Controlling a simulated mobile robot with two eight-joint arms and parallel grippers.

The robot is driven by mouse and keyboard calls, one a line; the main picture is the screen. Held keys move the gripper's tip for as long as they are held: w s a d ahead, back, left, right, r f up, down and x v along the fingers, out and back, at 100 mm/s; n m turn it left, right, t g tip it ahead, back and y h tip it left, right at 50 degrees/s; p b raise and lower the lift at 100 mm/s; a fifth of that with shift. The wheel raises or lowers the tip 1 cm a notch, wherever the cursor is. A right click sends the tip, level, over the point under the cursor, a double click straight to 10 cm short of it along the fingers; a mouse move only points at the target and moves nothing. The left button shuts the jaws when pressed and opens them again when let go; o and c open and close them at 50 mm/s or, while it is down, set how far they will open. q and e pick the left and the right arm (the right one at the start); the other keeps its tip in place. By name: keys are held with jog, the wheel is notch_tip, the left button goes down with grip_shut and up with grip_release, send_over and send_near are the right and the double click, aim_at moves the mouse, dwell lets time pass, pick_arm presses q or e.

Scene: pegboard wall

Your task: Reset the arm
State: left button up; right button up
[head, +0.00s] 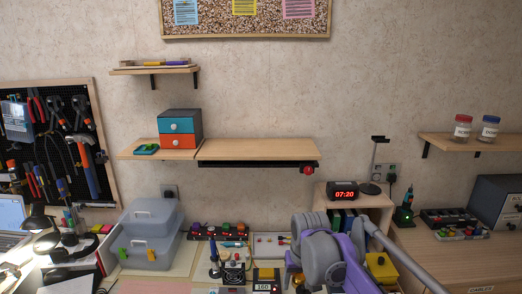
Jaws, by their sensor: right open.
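My right arm, grey and purple, is folded at the lower right of the head view, in front of the workbench. My right gripper (298,279) is low at the left end of that arm, near the bottom edge. It is open, and no object shows between its fingers. Much of it is hidden by the arm's own links or cut off by the frame. My left arm and left gripper are out of view.
Close to the right arm are a yellow box (381,267), a small wooden shelf unit (377,203) with a clock (342,190), and a soldering station (234,271). Grey storage boxes (150,235) stand left.

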jog(key=s+d+f+t, duration=0.1)
jog(key=s+d+f, duration=0.1)
jog(key=s, duration=0.7)
jog(key=s+d+f+t, duration=0.1)
jog(key=s+d+f, duration=0.2)
jog(key=s, duration=0.5)
jog(key=s+d+f+t, duration=0.1)
jog(key=s+d+f, duration=0.2)
jog(key=s, duration=0.6)
jog(key=shift+s+f+m, duration=0.3)
jog(key=shift+f, duration=0.45)
